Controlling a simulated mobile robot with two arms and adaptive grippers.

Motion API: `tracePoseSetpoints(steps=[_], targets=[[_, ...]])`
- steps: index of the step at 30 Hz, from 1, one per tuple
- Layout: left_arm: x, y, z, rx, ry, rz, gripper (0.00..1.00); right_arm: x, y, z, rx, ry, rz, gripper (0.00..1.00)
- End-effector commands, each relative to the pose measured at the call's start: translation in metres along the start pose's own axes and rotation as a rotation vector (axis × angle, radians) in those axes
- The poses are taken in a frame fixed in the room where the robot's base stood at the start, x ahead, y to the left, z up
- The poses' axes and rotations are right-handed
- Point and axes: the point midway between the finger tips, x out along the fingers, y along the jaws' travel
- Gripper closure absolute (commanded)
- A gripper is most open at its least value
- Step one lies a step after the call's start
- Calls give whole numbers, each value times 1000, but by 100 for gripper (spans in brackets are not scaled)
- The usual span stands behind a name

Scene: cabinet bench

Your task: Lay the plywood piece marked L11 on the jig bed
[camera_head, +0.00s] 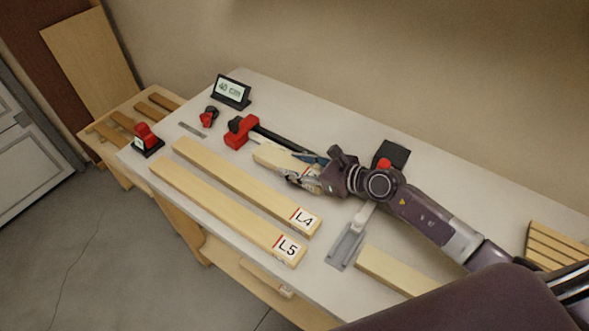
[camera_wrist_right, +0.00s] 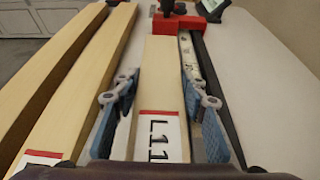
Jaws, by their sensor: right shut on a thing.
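I cannot tell whether the piece touches the bench. No part is clearly recognisable as the jig bed. My left gripper is not in view.
A red bar clamp (camera_head: 240,132) with a black bar lies close behind the piece. Boards L4 (camera_head: 245,185) and L5 (camera_head: 220,206) lie in front. A 40 cm display (camera_head: 231,91), a grey metal fixture (camera_head: 346,246) and another board (camera_head: 395,270) are on the bench (camera_head: 415,175).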

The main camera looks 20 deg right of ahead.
Motion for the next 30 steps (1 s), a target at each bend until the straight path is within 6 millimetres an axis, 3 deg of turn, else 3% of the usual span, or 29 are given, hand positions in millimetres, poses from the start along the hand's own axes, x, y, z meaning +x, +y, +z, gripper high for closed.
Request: tracePoseSetpoints(steps=[3, 15, 16, 18, 21, 30], targets=[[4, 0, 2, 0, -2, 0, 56, 5, -1, -12, 0, -3, -3, 96], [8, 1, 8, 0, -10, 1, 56, 7, -1, -16, -1, -3, -2, 96], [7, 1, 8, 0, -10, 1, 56, 7, -1, -17, -1, -1, -2, 60], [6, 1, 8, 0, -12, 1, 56, 7, -1, -16, -1, -1, -2, 52], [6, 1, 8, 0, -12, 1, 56, 7, -1, -16, -1, -1, -2, 43], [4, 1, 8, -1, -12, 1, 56, 6, -1, -14, -1, -1, -2, 43]])
